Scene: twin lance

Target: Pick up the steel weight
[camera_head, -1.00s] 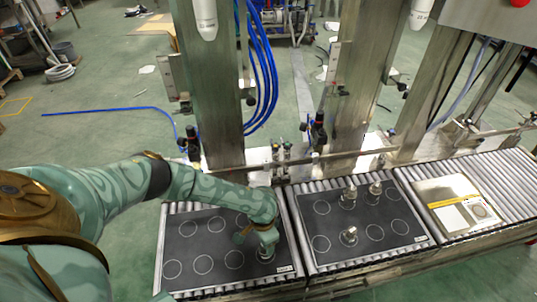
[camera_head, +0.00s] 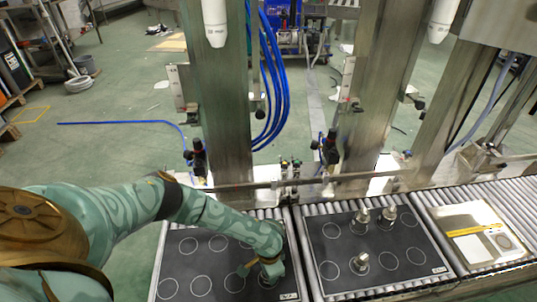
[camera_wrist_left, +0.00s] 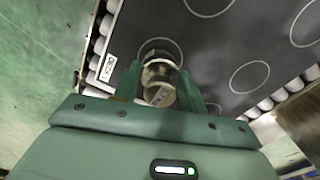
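A steel weight (camera_wrist_left: 160,72) with a pale label stands on the dark mat at a drawn circle, between the two fingers of my left gripper (camera_wrist_left: 161,85) in the left wrist view. The fingers flank it closely; whether both press on it I cannot tell. In the head view my left gripper (camera_head: 268,274) points down at the right part of the left mat (camera_head: 215,268), and hides most of the weight there. Three more steel weights stand on the middle mat: one at the back (camera_head: 361,220), one beside it (camera_head: 387,217) and one nearer (camera_head: 360,262). My right gripper is not in view.
The middle mat (camera_head: 335,250) lies on the roller conveyor (camera_head: 497,197) to the right, with free circles around its weights. A scale-like plate (camera_head: 480,235) lies farther right. Steel columns (camera_head: 221,110) and a rail (camera_head: 330,181) stand behind the mats.

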